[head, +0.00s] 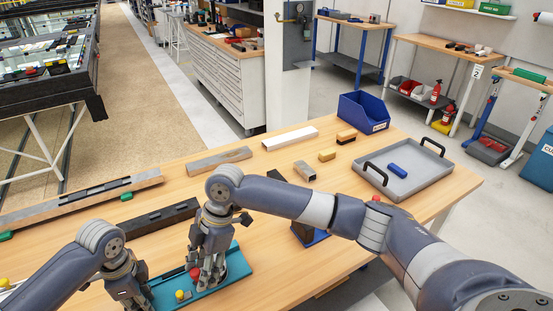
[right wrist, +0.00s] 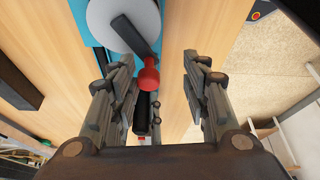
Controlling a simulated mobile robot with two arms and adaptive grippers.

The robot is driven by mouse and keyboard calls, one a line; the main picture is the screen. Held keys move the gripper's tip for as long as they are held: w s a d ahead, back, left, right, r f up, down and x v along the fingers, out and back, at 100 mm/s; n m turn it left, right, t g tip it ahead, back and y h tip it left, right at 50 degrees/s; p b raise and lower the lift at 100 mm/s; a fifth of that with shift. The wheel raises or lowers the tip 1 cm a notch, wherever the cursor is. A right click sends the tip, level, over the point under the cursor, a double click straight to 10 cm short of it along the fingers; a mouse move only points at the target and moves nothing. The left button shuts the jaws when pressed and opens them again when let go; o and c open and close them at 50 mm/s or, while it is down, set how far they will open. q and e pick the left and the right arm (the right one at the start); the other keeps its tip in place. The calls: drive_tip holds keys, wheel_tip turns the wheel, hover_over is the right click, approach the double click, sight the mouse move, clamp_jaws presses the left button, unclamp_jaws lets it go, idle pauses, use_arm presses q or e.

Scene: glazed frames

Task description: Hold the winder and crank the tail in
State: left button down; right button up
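The winder has a teal base (head: 238,265) on the wooden table. In the right wrist view it shows a pale round disc (right wrist: 105,22) with a dark crank arm and a red knob (right wrist: 147,76). The red knob also shows in the head view (head: 195,272). My right gripper (head: 207,278) points down over the winder. In its wrist view the fingers (right wrist: 150,72) are open, with the red knob between them, nearer the left finger. My left gripper (head: 132,298) is at the base's left end; its fingertips are not clear. I cannot make out the tail.
A yellow knob (head: 181,294) is near the base's front. A grey tray (head: 430,169) with a blue object and a blue bin (head: 362,113) stand at the right. Dark and wooden bars (head: 153,220) lie behind the left arm. Several small blocks lie in the middle.

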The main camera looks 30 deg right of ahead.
drive_tip(key=w+d+r+n+g+h, duration=0.1)
drive_tip(key=w+d+r+n, duration=0.1)
drive_tip(key=d+r+n, duration=0.3)
drive_tip(key=w+d+r+n+g, duration=0.1)
drive_tip(key=d+r+n+g, duration=0.1)
drive_tip(key=r, duration=0.4)
drive_tip(key=w+d+m+t, duration=0.2)
drive_tip(key=w+d+m, duration=0.2)
drive_tip(key=d, duration=0.3)
drive_tip(key=w+d+m+t, duration=0.3)
drive_tip(key=w+d+m, duration=0.2)
drive_tip(key=d, duration=0.3)
drive_tip(key=w+d+f+m+t, duration=0.1)
drive_tip(key=w+d+m+t, duration=0.2)
drive_tip(key=w+d+m, duration=0.2)
drive_tip(key=shift+d+m, duration=0.7)
drive_tip(key=shift+d, duration=0.55)
